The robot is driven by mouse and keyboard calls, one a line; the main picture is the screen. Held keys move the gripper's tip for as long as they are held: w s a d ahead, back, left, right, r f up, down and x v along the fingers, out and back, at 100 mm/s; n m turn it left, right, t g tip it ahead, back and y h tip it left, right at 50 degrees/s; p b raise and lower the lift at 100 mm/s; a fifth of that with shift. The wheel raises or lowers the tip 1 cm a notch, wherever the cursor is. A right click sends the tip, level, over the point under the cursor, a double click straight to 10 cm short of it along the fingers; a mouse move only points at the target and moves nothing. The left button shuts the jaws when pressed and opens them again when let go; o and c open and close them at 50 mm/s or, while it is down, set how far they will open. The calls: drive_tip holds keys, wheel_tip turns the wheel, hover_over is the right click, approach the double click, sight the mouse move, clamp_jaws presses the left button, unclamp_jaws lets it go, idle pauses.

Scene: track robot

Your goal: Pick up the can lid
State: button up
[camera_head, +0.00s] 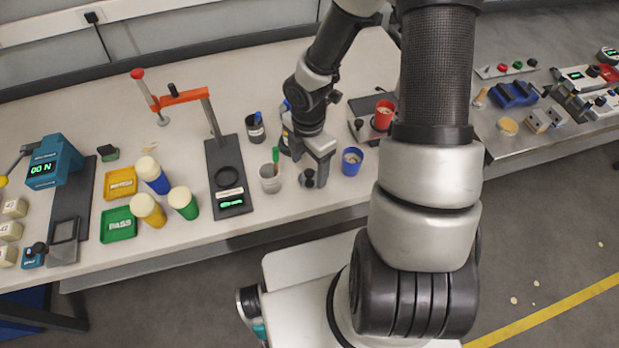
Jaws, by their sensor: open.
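My gripper (308,172) is over the middle of the bench, pointing down, with its jaws open. A small dark round piece (308,179) shows at the fingertips; I cannot tell if it is the can lid or part of my gripper. A grey can (270,182) with a green item in it stands just left of the gripper. A blue open can (352,164) stands just right of it. No lid is clearly identifiable at the gripper.
A black press stand with an orange arm (186,97) is left of the gripper. A dark cup (255,132) stands behind the grey can. A red can (383,115) is at the right. Yellow (120,185) and green (118,224) trays lie left. The bench's front strip is clear.

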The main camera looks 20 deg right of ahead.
sight(310, 172)
wheel_tip(310, 172, down, 4)
drive_tip(key=shift+w+d+r+b, duration=0.1)
drive_tip(key=shift+r+b, duration=0.15)
drive_tip(key=shift+b, duration=0.1)
drive_tip(key=c, duration=1.1)
drive_tip(key=shift+r, duration=0.15)
